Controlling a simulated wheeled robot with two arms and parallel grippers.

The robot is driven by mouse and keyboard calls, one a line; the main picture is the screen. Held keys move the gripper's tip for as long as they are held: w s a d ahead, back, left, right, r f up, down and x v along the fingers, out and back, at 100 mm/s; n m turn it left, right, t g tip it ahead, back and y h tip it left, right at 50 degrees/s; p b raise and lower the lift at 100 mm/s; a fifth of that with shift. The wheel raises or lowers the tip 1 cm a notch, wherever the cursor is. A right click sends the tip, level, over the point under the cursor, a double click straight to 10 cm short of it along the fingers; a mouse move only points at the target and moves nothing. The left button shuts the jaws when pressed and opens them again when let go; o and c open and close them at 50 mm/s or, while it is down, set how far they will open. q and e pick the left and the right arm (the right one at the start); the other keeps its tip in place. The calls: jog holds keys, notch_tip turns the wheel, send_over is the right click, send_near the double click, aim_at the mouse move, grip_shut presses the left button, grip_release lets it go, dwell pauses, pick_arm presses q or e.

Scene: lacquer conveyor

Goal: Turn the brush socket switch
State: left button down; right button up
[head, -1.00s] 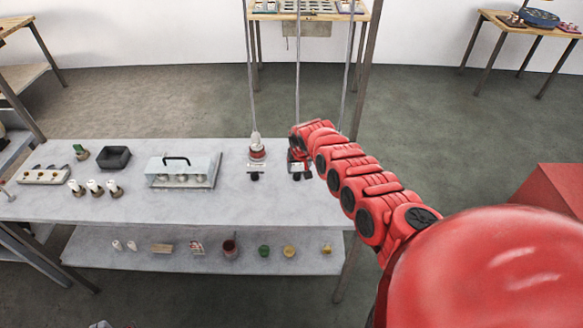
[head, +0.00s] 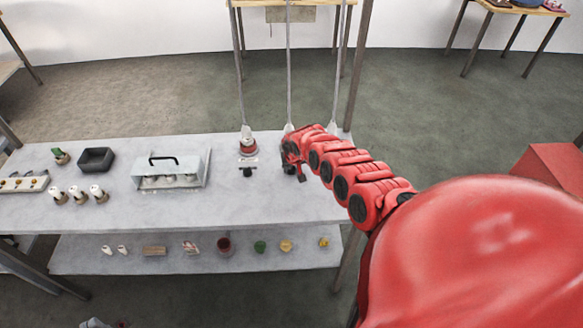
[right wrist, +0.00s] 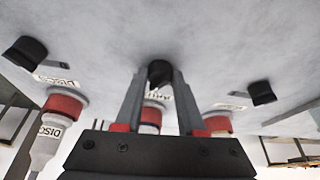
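In the right wrist view, three sockets with red collars are set along the pale table, each beside a black switch. The middle black switch (right wrist: 160,72) sits between the fingertips of my right gripper (right wrist: 160,80), with no gap showing on either side. The middle socket (right wrist: 152,112), with a partly hidden label, lies behind my fingers. In the head view my right gripper (head: 292,165) is at the table's far right part and covers this switch. The left socket (head: 247,145) and its black switch (head: 247,172) show clear of it. My left gripper is not in view.
A glass-like case with a black handle (head: 170,172), a black tray (head: 96,160) and several white-topped pieces (head: 78,195) stand to the left on the table (head: 220,207). Thin cables hang down to the sockets. A lower shelf (head: 205,262) holds small items.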

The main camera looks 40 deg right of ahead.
grip_shut()
jog(key=shift+n, duration=0.3)
jog(key=shift+w+d+n+y+b, duration=0.15)
jog(key=shift+n+y+b, duration=0.15)
jog(key=shift+n, duration=0.2)
jog(key=shift+f+n+t+y+b, duration=0.15)
jog(key=shift+n+t+y+b, duration=0.2)
jog(key=shift+n+b, duration=0.65)
jog(key=n+y+b, duration=0.1)
jog(key=n+b, duration=0.1)
jog(key=b, duration=0.2)
jog(key=n+y+b, duration=0.1)
jog(key=n+b, duration=0.2)
jog(key=b, duration=0.2)
jog(key=n+y+b, duration=0.1)
jog(key=n+b, duration=0.1)
jog(key=b, duration=0.3)
jog(key=shift+d+f+n, duration=0.15)
jog(key=shift+d+n, duration=0.1)
jog(key=shift+n, duration=0.15)
jog(key=shift+r+n+g+b, duration=0.25)
jog(key=shift+n+g+b, duration=0.25)
jog(key=shift+b, duration=0.3)
